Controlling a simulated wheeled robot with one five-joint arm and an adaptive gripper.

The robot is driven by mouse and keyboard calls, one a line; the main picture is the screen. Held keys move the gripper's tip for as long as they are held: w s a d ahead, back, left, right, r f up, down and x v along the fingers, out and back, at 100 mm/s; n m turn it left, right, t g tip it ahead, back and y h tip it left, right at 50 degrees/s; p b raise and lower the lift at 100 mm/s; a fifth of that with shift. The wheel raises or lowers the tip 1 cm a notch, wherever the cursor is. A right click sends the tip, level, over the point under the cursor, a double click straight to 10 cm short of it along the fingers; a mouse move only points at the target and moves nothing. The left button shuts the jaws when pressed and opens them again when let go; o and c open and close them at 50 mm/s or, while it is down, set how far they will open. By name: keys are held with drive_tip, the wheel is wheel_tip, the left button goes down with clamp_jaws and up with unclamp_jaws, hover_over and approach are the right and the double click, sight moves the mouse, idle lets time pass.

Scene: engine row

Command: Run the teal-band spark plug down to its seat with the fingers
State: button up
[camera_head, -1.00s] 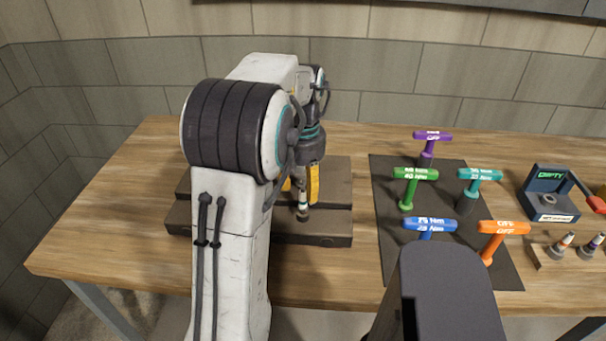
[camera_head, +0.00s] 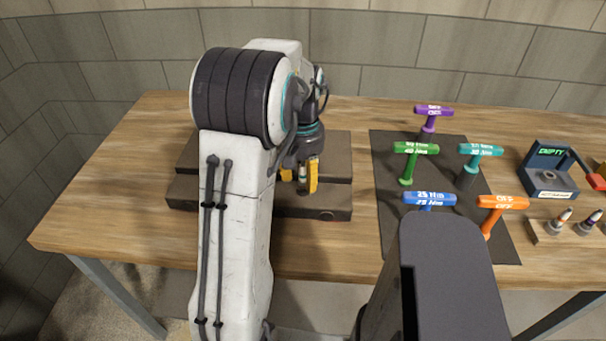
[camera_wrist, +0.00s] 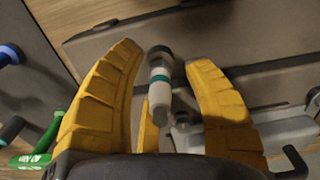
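The teal-band spark plug (camera_wrist: 160,84) shows in the wrist view with a white body, a teal ring and a dark metal end towards the dark block. Its white and teal body also shows in the head view (camera_head: 302,173). My gripper (camera_wrist: 166,56) has its yellow fingers spread on both sides of the plug, with a visible gap on each side. In the head view my gripper (camera_head: 300,186) is over the front part of the dark engine block (camera_head: 335,200). How deep the plug stands in its hole is hidden.
Right of the block, a dark mat (camera_head: 388,215) holds several coloured T-handle tools, including a green one (camera_head: 415,149) and a blue one (camera_head: 430,199). Further right are a blue "EMPTY" device (camera_head: 548,180) and a wooden rack (camera_head: 548,238) with plugs.

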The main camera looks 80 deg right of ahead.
clamp_jaws()
idle(0.4)
drive_tip(key=m, duration=1.3)
drive_tip(key=shift+f, duration=0.1)
drive_tip(key=m, duration=0.4)
drive_tip(key=shift+p, duration=0.3)
